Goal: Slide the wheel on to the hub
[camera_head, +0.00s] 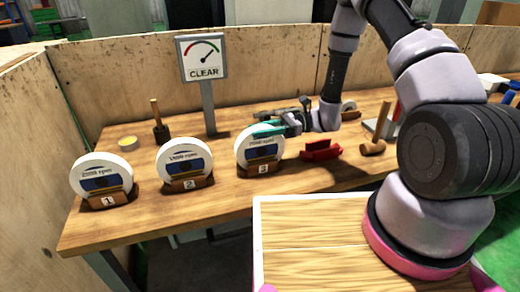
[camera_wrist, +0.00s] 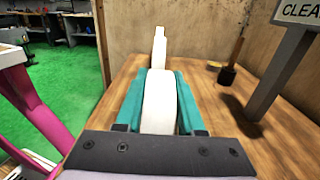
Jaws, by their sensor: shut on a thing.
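Three white wheels with blue labels stand upright in wooden holders on the bench: wheel 1 (camera_head: 100,172) at left, wheel 2 (camera_head: 184,160) in the middle, wheel 3 (camera_head: 262,150) at right. My gripper (camera_head: 258,131) is shut on the upper part of wheel 3, which appears seated in its holder (camera_head: 260,169). In the wrist view, the teal fingers of my gripper (camera_wrist: 161,73) lie on both faces of wheel 3 (camera_wrist: 160,103), seen edge-on, with another white wheel (camera_wrist: 159,48) beyond. I cannot make out the hub; my gripper and arm cover part of the bench behind.
A gauge sign reading CLEAR (camera_head: 203,60) stands on a post behind the wheels. A red block (camera_head: 320,150) and a wooden-handled mallet (camera_head: 378,134) lie right of wheel 3. A dark pot with a stick (camera_head: 160,128) and a small yellow tin (camera_head: 128,143) stand at back left.

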